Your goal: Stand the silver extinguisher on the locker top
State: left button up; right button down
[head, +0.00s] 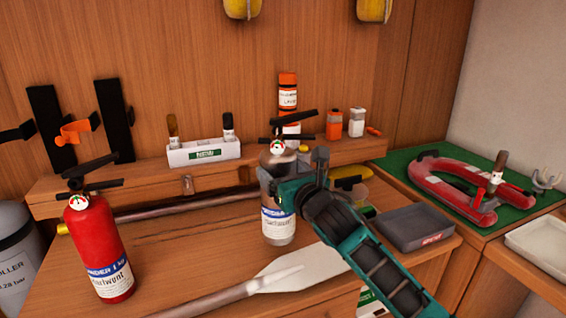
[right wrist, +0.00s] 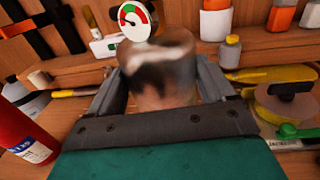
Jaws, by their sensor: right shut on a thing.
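The silver extinguisher (head: 278,225) is upright in the middle of the head view, with a black handle and a round gauge on top. My right gripper (head: 283,192) is shut on its body from the right. In the right wrist view the silver extinguisher (right wrist: 160,65) sits between the two fingers, its gauge at the top. The wooden locker top (head: 170,250) lies below and around it. I cannot tell whether the extinguisher's base touches the wood. My left gripper is not in view.
A red extinguisher (head: 97,245) stands at the left. A paddle (head: 300,272) lies across the front, and a pole (head: 180,210) lies behind. A grey tray (head: 413,228) is at the right. A white box (head: 203,152) and several bottles stand on the back ledge.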

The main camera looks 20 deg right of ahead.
jog(key=shift+f+b, duration=0.3)
jog(key=shift+f, duration=1.35)
jog(key=shift+c, duration=1.4)
grip_release()
jog(key=shift+f, duration=0.5)
jog(key=shift+o, duration=1.4)
jog(key=shift+s, duration=0.1)
jog(key=s+d, duration=0.1)
jog(key=s, duration=1.1)
jog(key=s+a+f+m+g, duration=0.1)
jog(key=s+f+m+g, duration=0.1)
jog(key=s+f+m, duration=0.4)
jog(key=s+a+f+m+g, duration=0.1)
jog(key=s+f+m, duration=0.5)
jog(key=f+m, duration=0.7)
jog(key=s+a+f+m+g, duration=0.1)
jog(key=s+f+m+g, duration=0.3)
jog(key=f+m, duration=0.5)
jog(key=shift+s+a+f+m, duration=0.4)
jog(key=shift+s+m, duration=0.8)
jog(key=shift+m, duration=2.2)
